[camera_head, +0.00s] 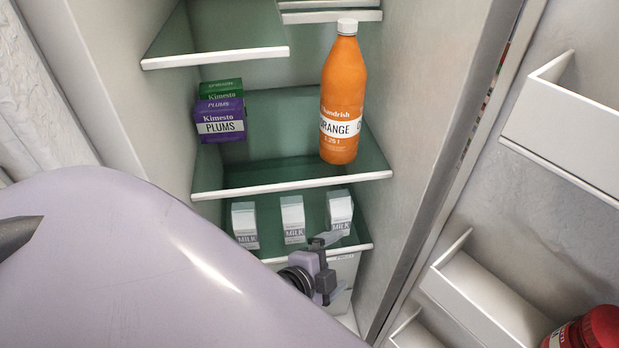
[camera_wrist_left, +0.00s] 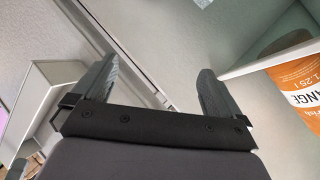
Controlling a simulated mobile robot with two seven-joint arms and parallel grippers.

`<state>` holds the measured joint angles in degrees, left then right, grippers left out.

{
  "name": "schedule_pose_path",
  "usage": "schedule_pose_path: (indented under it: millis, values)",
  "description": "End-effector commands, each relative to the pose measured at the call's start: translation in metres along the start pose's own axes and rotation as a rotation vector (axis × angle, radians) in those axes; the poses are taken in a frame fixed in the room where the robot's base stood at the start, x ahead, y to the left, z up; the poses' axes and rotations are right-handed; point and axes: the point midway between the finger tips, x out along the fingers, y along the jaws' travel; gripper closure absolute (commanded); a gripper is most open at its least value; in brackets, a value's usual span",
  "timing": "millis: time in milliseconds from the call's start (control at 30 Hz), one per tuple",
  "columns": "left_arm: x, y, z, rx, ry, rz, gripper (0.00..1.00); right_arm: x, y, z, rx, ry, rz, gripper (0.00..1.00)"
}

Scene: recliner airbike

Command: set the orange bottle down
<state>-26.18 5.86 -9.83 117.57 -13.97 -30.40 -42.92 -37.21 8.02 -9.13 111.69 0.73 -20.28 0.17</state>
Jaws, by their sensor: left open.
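The orange bottle (camera_head: 343,90) stands upright on the right part of a green glass refrigerator shelf (camera_head: 292,184), close to its front edge. It has a white cap and a white label. My left gripper (camera_head: 326,268) is below that shelf, in front of the lower shelf, apart from the bottle. In the left wrist view its two fingers (camera_wrist_left: 158,72) are spread with nothing between them. Part of the orange bottle (camera_wrist_left: 295,88) shows at the right edge there.
Green and purple Kimesto boxes (camera_head: 220,122) stand at the left of the bottle's shelf. Three milk cartons (camera_head: 292,218) stand on the lower shelf (camera_head: 362,247). The open door at right has white bins (camera_head: 480,290) and a red container (camera_head: 592,328).

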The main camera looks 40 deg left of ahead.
Motion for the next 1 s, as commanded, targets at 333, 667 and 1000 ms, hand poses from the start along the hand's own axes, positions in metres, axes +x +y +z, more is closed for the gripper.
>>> schedule_pose_path:
  millis: [333, 667, 1000]
  values:
    - [-0.028, 0.084, 0.035, -0.754, -0.032, 0.162, 0.0, 0.0, 0.0, 0.0, 0.0, 0.0, 0.0, 1.0]
    - [-0.036, 0.102, 0.043, -0.965, -0.059, 0.191, 0.0, 0.0, 0.0, 0.0, 0.0, 0.0, 0.0, 1.0]
    - [-0.036, 0.102, 0.042, -0.96, -0.058, 0.19, 0.0, 0.0, 0.0, 0.0, 0.0, 0.0, 0.0, 1.0]
